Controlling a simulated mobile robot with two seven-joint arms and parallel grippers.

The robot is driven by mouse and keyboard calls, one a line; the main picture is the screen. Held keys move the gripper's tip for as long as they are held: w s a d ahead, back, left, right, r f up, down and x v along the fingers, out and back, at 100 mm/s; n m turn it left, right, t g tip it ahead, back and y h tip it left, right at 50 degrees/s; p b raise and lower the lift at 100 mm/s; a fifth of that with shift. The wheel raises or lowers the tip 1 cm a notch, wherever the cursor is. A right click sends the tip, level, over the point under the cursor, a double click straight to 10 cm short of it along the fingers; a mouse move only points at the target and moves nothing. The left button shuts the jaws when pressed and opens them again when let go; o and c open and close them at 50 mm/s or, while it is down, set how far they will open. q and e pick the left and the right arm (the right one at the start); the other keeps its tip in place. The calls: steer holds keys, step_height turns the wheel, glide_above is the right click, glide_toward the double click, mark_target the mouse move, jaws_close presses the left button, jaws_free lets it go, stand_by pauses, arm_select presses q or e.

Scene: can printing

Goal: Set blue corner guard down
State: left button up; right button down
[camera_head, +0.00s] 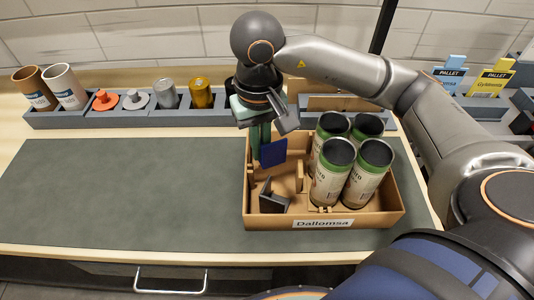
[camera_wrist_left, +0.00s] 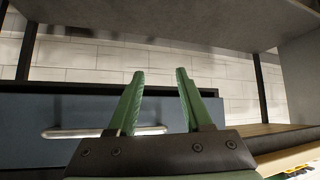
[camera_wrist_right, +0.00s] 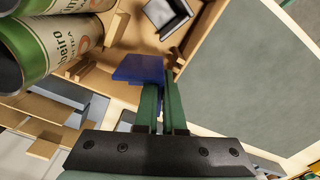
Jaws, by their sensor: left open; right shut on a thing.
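The blue corner guard (camera_head: 272,153) is in my right gripper (camera_head: 261,140), over the left back part of a cardboard box (camera_head: 389,214) labelled Dallomsa. In the right wrist view the guard (camera_wrist_right: 140,69) sits at the tips of the closed green fingers (camera_wrist_right: 162,90). I cannot tell whether it touches the box floor. A dark grey corner guard (camera_head: 273,200) lies in the box's front left part. Several green and white cans (camera_head: 332,172) stand upright in the right part of the box. My left gripper (camera_wrist_left: 158,85) is open and empty, away from the box.
A green-grey mat (camera_head: 120,190) lies clear left of the box. Behind it a grey rack (camera_head: 140,118) holds cups, orange and grey parts and metal cans. Pallet signs (camera_head: 490,82) stand at the back right. A drawer handle (camera_wrist_left: 100,131) shows near my left gripper.

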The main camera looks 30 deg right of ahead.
mark_target(267, 157)
steer(key=shift+w+d+f, duration=0.2)
steer(key=shift+d+f, duration=0.25)
steer(key=shift+f, duration=0.1)
steer(key=shift+w+d+f, duration=0.2)
steer(key=shift+d+f, duration=0.2)
steer(key=shift+f, duration=0.1)
step_height(267, 157, down, 3)
steer(key=shift+w+d+f+p, duration=0.1)
steer(key=shift+d+p, duration=0.05)
steer(key=shift+p, duration=0.25)
steer(key=shift+f, duration=0.15)
steer(key=shift+f+b, duration=0.2)
steer(key=shift+b, duration=0.1)
steer(key=c, duration=1)
jaws_free()
steer(key=shift+r, duration=0.1)
step_height(267, 157, up, 12)
steer(key=shift+r+p, duration=0.1)
steer(key=shift+p, duration=0.3)
